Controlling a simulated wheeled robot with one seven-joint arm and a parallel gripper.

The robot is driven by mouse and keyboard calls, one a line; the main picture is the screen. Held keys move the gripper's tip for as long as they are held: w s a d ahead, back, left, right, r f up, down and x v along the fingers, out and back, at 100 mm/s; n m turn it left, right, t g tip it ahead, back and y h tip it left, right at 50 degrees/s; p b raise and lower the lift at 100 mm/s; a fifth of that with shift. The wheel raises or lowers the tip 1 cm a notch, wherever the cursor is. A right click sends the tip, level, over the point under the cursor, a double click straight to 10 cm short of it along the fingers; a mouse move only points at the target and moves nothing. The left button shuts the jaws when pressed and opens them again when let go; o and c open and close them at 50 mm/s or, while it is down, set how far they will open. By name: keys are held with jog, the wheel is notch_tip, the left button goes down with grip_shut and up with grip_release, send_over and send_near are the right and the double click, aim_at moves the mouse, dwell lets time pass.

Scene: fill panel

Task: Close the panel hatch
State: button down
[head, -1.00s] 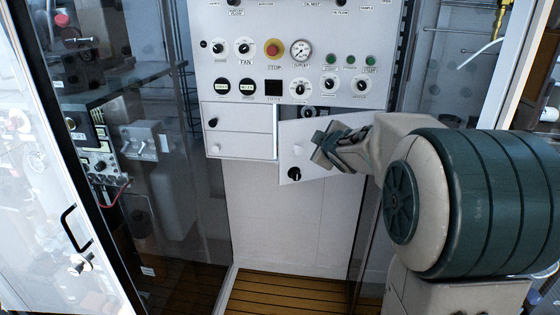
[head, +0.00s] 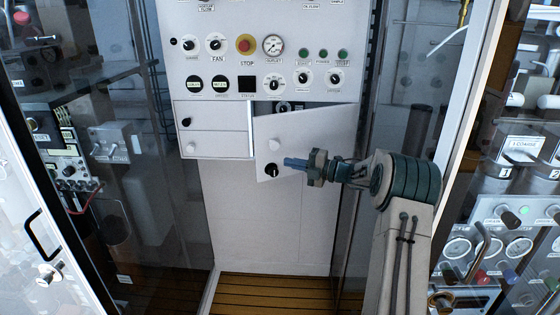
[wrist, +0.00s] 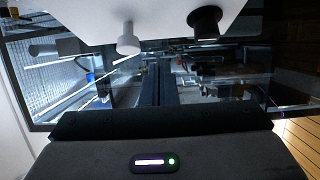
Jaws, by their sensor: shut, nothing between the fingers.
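The panel hatch (head: 305,135) is a light grey door at the lower right of the control panel. It stands partly open, its left edge swung out and a dark gap showing above it. It has a pale round knob (head: 274,145) and a black knob (head: 271,170) near its left edge. My gripper (head: 287,161) is shut and empty, its fingers pointing left in front of the hatch's lower part. I cannot tell whether they touch it. In the wrist view, the hatch's lower edge (wrist: 165,12), pale knob (wrist: 129,38) and black knob (wrist: 207,22) show at the top.
The grey control panel (head: 220,75) with a red stop button (head: 245,44) is above. A closed compartment door (head: 215,145) is left of the hatch. A glass door with a black handle (head: 42,235) stands at left. Slatted wooden floor (head: 270,290) lies below.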

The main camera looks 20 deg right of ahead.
aim_at(266, 158)
jog(key=p+x, duration=0.3)
jog(key=x, duration=0.6)
jog(key=shift+w, duration=0.1)
